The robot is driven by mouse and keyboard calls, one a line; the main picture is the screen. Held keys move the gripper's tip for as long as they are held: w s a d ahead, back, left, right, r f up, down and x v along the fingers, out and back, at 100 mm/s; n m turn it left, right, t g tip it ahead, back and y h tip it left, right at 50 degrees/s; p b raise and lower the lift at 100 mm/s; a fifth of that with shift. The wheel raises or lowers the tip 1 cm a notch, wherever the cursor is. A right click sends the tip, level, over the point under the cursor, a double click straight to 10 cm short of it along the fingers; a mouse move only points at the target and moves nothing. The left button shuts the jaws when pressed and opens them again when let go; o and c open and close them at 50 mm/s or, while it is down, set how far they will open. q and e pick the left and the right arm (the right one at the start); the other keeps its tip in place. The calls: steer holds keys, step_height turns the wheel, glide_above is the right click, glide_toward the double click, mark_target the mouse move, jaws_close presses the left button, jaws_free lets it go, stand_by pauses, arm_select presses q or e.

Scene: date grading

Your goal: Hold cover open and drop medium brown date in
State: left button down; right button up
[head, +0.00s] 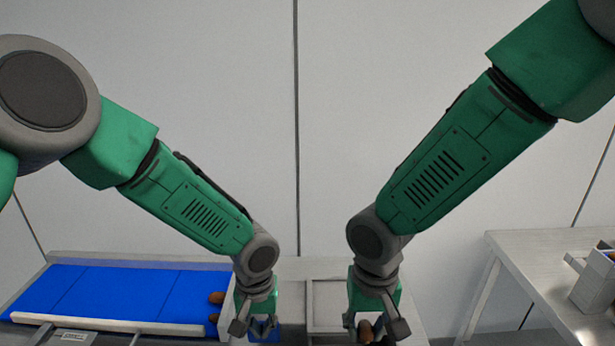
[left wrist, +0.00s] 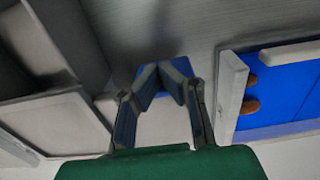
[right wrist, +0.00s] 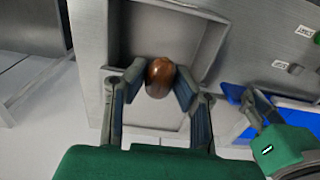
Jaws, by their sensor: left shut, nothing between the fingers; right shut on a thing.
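My right gripper (head: 374,328) is shut on a glossy brown date (right wrist: 159,76), which also shows in the head view (head: 366,331). In the right wrist view the date appears over the near edge of a grey, square, walled compartment (right wrist: 165,35). My left gripper (head: 262,330) is shut and empty, its fingertips together. A small blue piece (left wrist: 146,72) shows just behind and below these fingertips. I cannot tell whether it is the cover or whether the fingers touch it.
A blue conveyor belt (head: 110,290) at the left carries brown dates (head: 217,298) near its right end. White labels (right wrist: 305,31) sit on the grey surface by the compartment. A pale table (head: 540,255) with a grey metal device (head: 592,285) stands at the right.

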arm_select(q)
steer(key=shift+w, duration=0.1)
arm_select(e)
step_height(320, 180, down, 7)
steer(key=shift+a, duration=0.3)
steer(key=shift+w, duration=0.1)
steer(key=o, duration=1.4)
steer(key=shift+r, duration=4.05)
arm_select(q)
steer(key=s, duration=1.4)
steer(key=shift+s, duration=0.25)
